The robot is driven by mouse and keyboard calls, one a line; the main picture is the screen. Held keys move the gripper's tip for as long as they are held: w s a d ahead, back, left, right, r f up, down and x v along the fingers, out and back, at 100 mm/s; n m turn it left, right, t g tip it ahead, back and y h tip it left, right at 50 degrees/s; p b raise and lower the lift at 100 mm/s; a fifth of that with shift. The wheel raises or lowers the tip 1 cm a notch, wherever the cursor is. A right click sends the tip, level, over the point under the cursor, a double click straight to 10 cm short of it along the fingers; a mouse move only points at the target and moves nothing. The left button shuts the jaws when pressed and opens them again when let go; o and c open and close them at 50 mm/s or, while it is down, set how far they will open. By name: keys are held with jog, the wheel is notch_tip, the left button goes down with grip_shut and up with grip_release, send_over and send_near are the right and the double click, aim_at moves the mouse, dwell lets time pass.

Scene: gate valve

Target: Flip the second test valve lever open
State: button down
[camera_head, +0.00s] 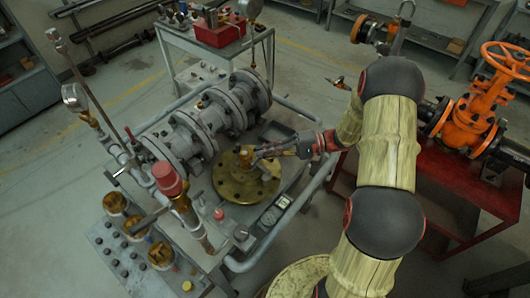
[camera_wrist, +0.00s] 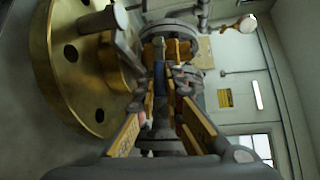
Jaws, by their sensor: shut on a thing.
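A round brass flange (camera_head: 240,190) lies on the bench with a short brass stem (camera_head: 246,156) rising from its middle. The flange fills the upper left of the wrist view (camera_wrist: 70,100). My gripper (camera_head: 262,154) reaches in from the right, beside the stem. In the wrist view my gripper (camera_wrist: 166,88) has its two yellow-padded fingers closing in on a narrow blue lever-like piece (camera_wrist: 159,78). The fingers are shut on it. Most of this piece is hidden by the fingers, so I cannot tell its full angle.
A grey flanged valve body (camera_head: 205,125) lies behind the brass flange. A red-capped fitting (camera_head: 170,180) and a gauge (camera_head: 73,96) stand at left. A tube rail (camera_head: 318,185) edges the bench. An orange gate valve (camera_head: 475,110) stands on a red table at right.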

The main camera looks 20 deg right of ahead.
dwell(0.4)
jog(key=r+n+h, duration=0.2)
jog(key=h, duration=0.1)
jog(key=shift+s+a, duration=0.15)
jog(key=shift+a, duration=0.05)
jog(key=shift+s+a+r+n+t+h+b, duration=0.1)
jog(key=shift+a+r+n+t+h+b, duration=0.1)
jog(key=shift+r+n+h+b, duration=0.3)
jog(key=shift+s+a+r+n+t+h+b, duration=0.2)
jog(key=shift+n+h+b, duration=0.1)
jog(key=shift+h+b, duration=0.4)
jog(key=shift+s+a+r+n+t+h+b, duration=0.15)
jog(key=shift+r+n+t+h+b, duration=0.1)
jog(key=shift+n+h+b, duration=0.35)
jog(key=shift+r, duration=0.1)
jog(key=c, duration=1.9)
grip_release()
jog(key=shift+w, duration=0.15)
jog(key=shift+r, duration=0.1)
jog(key=v, duration=1.2)
jog(key=shift+a, duration=0.1)
